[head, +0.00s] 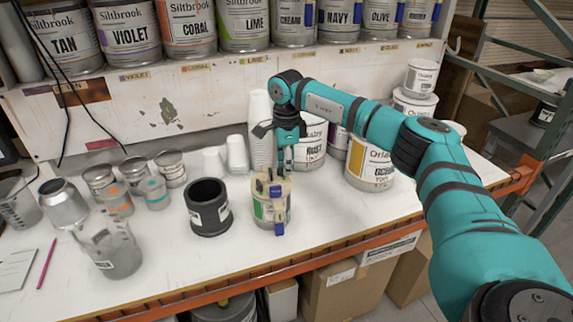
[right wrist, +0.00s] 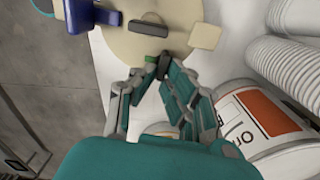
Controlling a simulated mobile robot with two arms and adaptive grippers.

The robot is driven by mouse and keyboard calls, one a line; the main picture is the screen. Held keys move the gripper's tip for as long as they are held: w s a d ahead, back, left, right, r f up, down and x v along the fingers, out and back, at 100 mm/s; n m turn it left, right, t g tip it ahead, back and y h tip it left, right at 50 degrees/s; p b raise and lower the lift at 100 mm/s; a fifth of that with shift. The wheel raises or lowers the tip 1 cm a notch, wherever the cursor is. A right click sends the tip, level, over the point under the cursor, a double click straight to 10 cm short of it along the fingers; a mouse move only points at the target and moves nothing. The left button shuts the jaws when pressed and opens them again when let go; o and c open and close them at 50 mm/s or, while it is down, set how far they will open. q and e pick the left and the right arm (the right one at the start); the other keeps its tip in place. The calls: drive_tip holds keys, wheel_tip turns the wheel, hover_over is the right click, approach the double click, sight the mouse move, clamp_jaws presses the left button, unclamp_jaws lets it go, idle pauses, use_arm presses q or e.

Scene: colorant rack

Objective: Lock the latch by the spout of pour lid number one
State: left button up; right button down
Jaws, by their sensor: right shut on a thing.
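A can (head: 262,212) with a beige pour lid (head: 263,184) stands upright on the white bench. A blue part (head: 278,194) shows at the lid's near side. In the right wrist view the round beige lid (right wrist: 120,45) carries a dark bar (right wrist: 148,30), a blue part (right wrist: 80,14) and a beige tab (right wrist: 205,36). My right gripper (right wrist: 151,70) is at the lid's rim, its fingers shut on a small green and dark piece (right wrist: 155,60). Its fingertips hide much of this piece; I cannot tell whether it is the latch. My left gripper is out of view.
A black container (head: 209,220) stands left of the can. Stacked white cups (head: 259,135) and a large paint can (head: 370,168) stand behind it. Small tins (head: 100,180) and a clear beaker (head: 110,248) are further left. The bench's front edge (head: 300,262) is near; bare bench lies between.

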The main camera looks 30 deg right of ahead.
idle(0.8)
drive_tip(key=shift+m, duration=0.5)
drive_tip(key=m, duration=0.6)
drive_tip(key=shift+s+a, duration=0.25)
drive_tip(key=shift+a, duration=0.05)
drive_tip(key=m, duration=0.4)
drive_tip(key=shift+a+p, duration=0.15)
drive_tip(key=shift+p, duration=0.2)
drive_tip(key=shift+a+m, duration=0.2)
drive_tip(key=shift+m, duration=1.8)
